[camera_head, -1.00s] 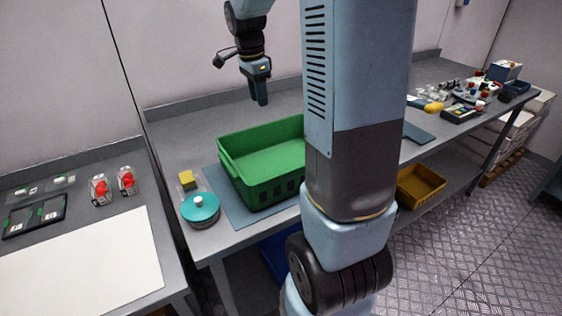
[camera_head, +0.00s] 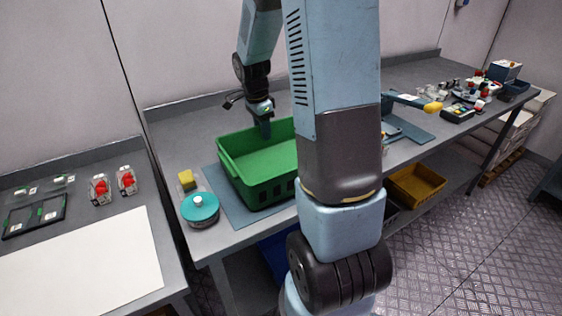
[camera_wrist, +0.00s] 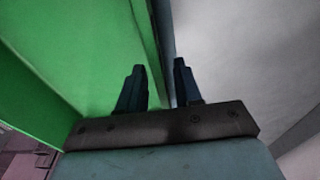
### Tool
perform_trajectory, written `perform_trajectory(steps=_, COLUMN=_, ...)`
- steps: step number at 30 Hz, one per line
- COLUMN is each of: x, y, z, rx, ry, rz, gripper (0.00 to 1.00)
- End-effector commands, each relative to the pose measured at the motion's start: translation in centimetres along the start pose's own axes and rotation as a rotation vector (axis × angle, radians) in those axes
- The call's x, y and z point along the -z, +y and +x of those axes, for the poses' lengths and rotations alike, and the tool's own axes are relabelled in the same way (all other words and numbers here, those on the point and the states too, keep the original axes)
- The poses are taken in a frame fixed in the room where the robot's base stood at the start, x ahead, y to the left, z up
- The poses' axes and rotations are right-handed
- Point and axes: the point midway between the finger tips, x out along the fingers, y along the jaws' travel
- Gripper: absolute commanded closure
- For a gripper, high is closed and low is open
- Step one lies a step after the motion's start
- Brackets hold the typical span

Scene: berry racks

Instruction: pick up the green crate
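The green crate (camera_head: 262,192) sits on a blue-grey mat on the grey bench, empty as far as I see; my arm hides its right end. My gripper (camera_head: 265,130) points down at the crate's far long rim. In the wrist view, my gripper (camera_wrist: 160,80) is open, its two dark fingers apart. The crate's green wall (camera_wrist: 148,30) runs up between the finger lines, with one finger on the crate's inner side and the other over the pale side outside. I cannot tell whether either finger touches the wall.
A teal round container (camera_head: 200,208) and a yellow block (camera_head: 187,180) stand left of the crate. A yellow bin (camera_head: 416,185) is on the lower shelf. Several small items crowd the bench's far right. The bench behind the crate's left is clear.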

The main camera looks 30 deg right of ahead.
Motion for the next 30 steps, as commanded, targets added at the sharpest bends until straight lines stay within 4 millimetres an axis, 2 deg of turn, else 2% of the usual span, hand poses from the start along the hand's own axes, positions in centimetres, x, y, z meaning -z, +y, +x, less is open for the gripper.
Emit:
perform_trajectory(steps=5, x=0.0, y=0.0, z=1.7, rx=0.000, ry=-0.001, rz=0.001, gripper=0.66)
perform_trajectory(steps=13, x=0.0, y=0.0, z=1.9, rx=0.001, ry=0.000, rz=0.001, gripper=0.66)
perform_trajectory(steps=24, x=0.0, y=0.0, z=1.8, rx=0.001, ry=0.000, rz=0.000, gripper=1.00)
perform_trajectory(steps=30, x=0.0, y=0.0, z=1.8, rx=0.001, ry=0.000, rz=0.000, gripper=1.00)
